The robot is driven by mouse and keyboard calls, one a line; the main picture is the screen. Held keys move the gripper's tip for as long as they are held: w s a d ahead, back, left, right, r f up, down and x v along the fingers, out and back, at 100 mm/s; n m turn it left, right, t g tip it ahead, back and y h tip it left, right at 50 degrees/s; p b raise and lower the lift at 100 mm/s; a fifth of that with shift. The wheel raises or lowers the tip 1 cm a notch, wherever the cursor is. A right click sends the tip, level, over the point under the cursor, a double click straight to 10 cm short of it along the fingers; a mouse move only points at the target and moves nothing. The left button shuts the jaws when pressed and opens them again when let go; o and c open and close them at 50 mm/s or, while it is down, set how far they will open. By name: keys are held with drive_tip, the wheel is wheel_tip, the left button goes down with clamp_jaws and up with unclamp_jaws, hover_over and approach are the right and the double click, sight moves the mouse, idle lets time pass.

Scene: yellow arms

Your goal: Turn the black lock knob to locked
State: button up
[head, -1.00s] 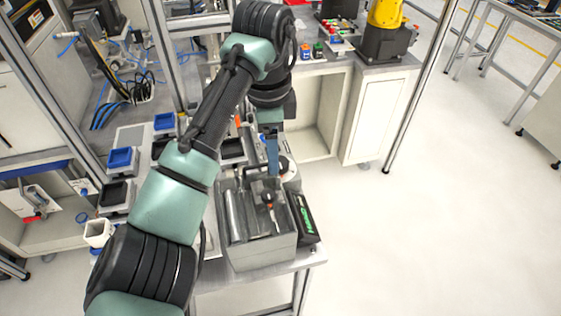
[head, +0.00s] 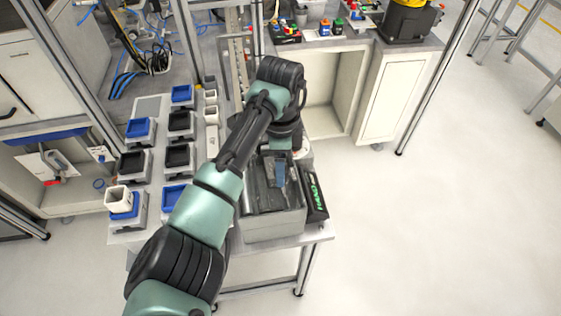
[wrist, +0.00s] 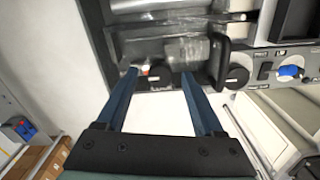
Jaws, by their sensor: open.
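In the wrist view my gripper (wrist: 159,74) has its two blue fingers spread apart. A round black knob (wrist: 160,73) shows between the fingertips on the grey machine's panel, with a small red-orange mark beside it. A second black knob (wrist: 237,77) lies to the right of the right fingertip, clear of it. I cannot tell which of the two is the lock knob, nor whether a finger touches either. In the head view my gripper (head: 279,175) is over the grey box-shaped machine (head: 272,226), and my arm hides part of it; the knobs are not clear there.
A blue knob (wrist: 289,71) sits farther right on the panel. A black upright handle (wrist: 219,58) stands between the black knobs. A black box with green lettering (head: 316,195) is right of the machine. Trays with blue and black holders (head: 140,130) stand to the left.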

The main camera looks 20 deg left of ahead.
drive_tip(key=shift+f, duration=0.25)
clamp_jaws()
